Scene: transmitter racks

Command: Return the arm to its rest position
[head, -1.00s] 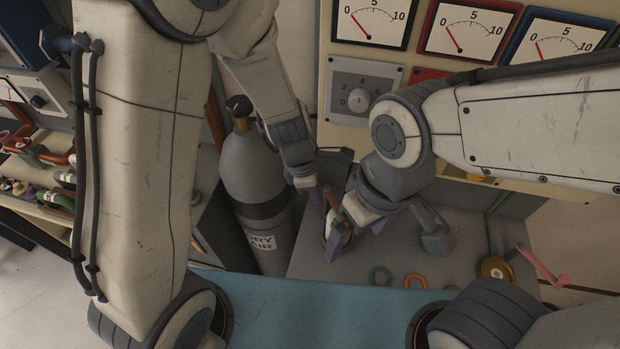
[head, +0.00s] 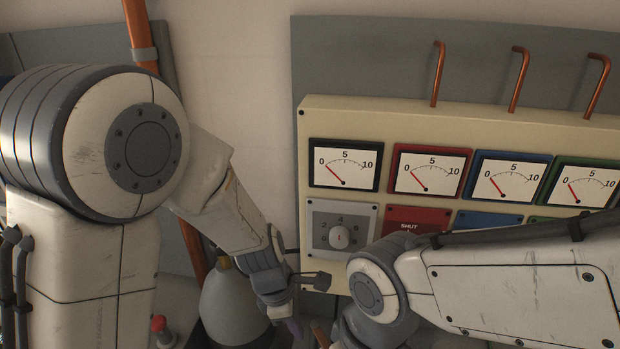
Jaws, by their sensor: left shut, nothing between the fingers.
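My left arm comes in from the left and bends down toward the bottom middle in the head view. My left gripper (head: 293,327) is at the bottom edge, with a purple-grey finger showing. It is shut and empty, in front of the grey gas cylinder (head: 222,308). My right arm comes in from the right, across the lower part of the cream panel. Its fingers are below the picture. A small brown-orange piece (head: 320,336) shows between the two wrists; I cannot tell what it belongs to.
The cream panel (head: 450,125) carries several gauges, a grey dial (head: 339,237) and a red plate marked SHUT (head: 409,219). Copper pipes (head: 517,80) rise above it. An orange pipe (head: 139,30) runs down the wall at left. A red-topped knob (head: 158,324) stands at lower left.

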